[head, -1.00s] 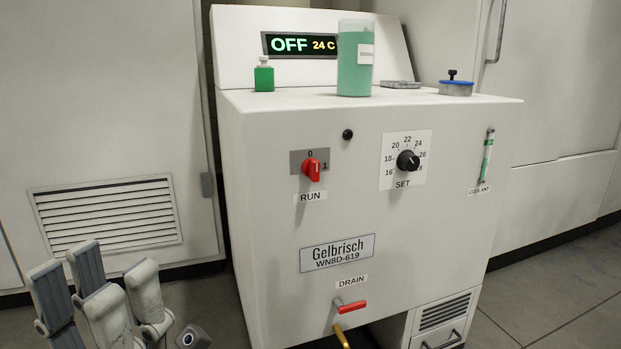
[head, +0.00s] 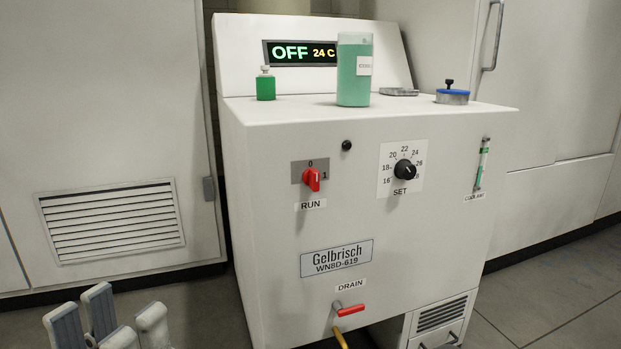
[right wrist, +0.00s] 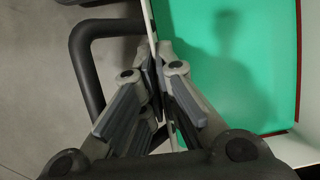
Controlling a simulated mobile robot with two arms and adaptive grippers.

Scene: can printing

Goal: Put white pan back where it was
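The white pan (right wrist: 298,60) shows only in the right wrist view. It holds flat green liquid (right wrist: 245,60), with a dark shadow over it, and its white wall runs up and down beside my fingers. My right gripper (right wrist: 158,85) is at this wall, its fingers on either side of the thin edge and closed against it. The rest of the pan is hidden. In the head view my left gripper (head: 108,318) is at the lower left, fingers apart and empty, its lower part cut off. The right gripper is not in the head view.
The Gelbrisch machine (head: 270,190) stands ahead, display OFF, 24 C. On top are a green bottle (head: 265,88), a coolant container (head: 354,80) and a blue-rimmed cap (head: 452,97). A red drain handle (head: 349,311) sits low in front. A dark curved bar (right wrist: 88,60) is beside my right gripper.

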